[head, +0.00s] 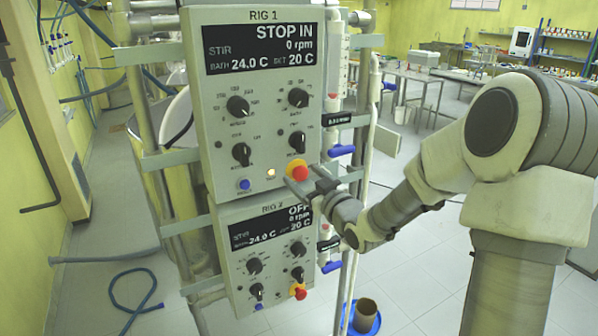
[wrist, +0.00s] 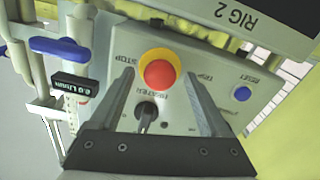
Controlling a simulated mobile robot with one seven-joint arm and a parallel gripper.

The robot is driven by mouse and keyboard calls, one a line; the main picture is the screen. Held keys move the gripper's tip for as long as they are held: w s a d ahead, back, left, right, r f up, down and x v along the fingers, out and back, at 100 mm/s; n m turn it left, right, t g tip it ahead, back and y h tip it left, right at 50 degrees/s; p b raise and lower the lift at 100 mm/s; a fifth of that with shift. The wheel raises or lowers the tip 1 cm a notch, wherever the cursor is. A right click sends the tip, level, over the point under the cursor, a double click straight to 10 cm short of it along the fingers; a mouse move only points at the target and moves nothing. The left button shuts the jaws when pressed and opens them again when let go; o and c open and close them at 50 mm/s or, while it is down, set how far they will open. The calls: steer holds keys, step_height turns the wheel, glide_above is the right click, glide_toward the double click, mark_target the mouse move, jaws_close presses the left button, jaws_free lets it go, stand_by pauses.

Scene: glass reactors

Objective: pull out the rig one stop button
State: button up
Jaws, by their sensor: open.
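The rig one stop button (head: 298,170) is a red mushroom knob on a yellow collar at the lower right of the grey rig one panel (head: 222,150). The rig one display (head: 260,47) reads "STOP IN" and 0 rpm. My gripper (head: 304,180) is open, just in front of and below the button. In the wrist view the red button (wrist: 159,73) appears between the two spread fingers of my gripper (wrist: 159,79), with gaps on both sides. I cannot tell how deep the fingertips reach beside it.
A lit amber trip lamp (head: 271,172) and a blue reset button (head: 244,184) sit left of the stop button. A black knob (wrist: 146,113) is close by the fingers. Blue valve handles (head: 341,150) stand right of the panel. The rig two panel (head: 243,288) is below.

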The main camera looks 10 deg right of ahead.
steer(key=shift+w, duration=0.25)
jaws_close()
stand_by(0.5)
stand_by(1.0)
